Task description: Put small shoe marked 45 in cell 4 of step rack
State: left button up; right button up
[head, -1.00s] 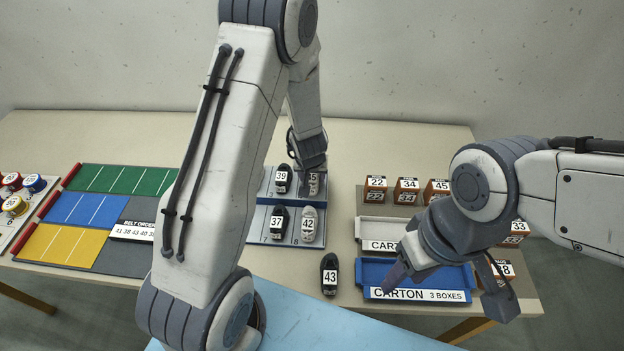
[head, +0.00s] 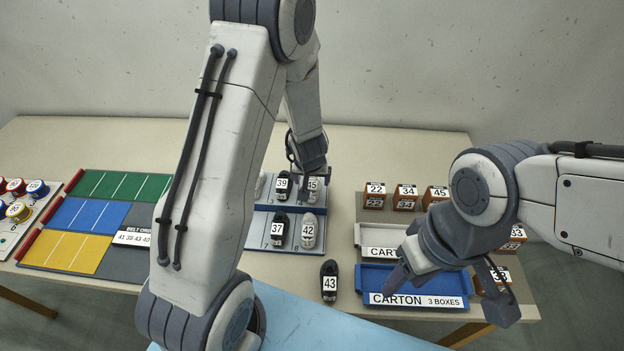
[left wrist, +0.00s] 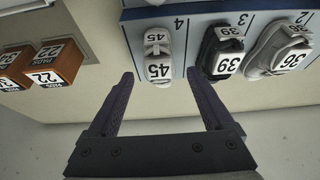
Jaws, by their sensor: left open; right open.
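The small white shoe marked 45 (left wrist: 158,58) lies in cell 4 of the step rack (left wrist: 212,24), beside the dark shoe marked 39 (left wrist: 222,52). In the head view, the shoe marked 45 (head: 313,190) is at the right end of the rack's (head: 259,233) upper step. My left gripper (head: 308,165) is just behind it. In the left wrist view, my left gripper (left wrist: 161,75) is open, its fingers apart on either side of the shoe's near end and not closed on it. My right gripper (head: 450,290) is open and empty over the blue carton tray.
A grey shoe marked 36 (left wrist: 280,52) is in cell 2. Shoes marked 37 (head: 279,230) and 42 (head: 308,231) stand on the lower step. Shoe 43 (head: 329,282) is on the table. Several numbered boxes (head: 406,197) and a blue carton tray (head: 375,277) are right.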

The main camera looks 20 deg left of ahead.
pick_arm(q)
jog(key=p+v, duration=0.4)
jog(key=v, duration=0.4)
jog(key=shift+r, duration=0.2)
jog(key=s+d+r+m+g+h, duration=0.1)
jog(key=s+d+r+m+h, duration=0.15)
jog(key=s+d+r, duration=0.4)
jog(key=s+d+r+m+h, duration=0.2)
jog(key=s+d+r+m, duration=0.1)
jog(key=d, duration=0.6)
jog(key=s+r+m+g+y, duration=0.1)
jog(key=s+r+m, duration=0.1)
jog(key=s, duration=0.6)
jog(key=s+r+m+g+y, duration=0.1)
jog(key=s+r+m+g, duration=0.1)
jog(key=s, duration=0.5)
notch_tip(320, 180, up, 2)
jog(key=shift+s+a+r+m, duration=0.15)
jog(key=shift+s+a+m, duration=0.2)
jog(key=shift+a+m, duration=0.1)
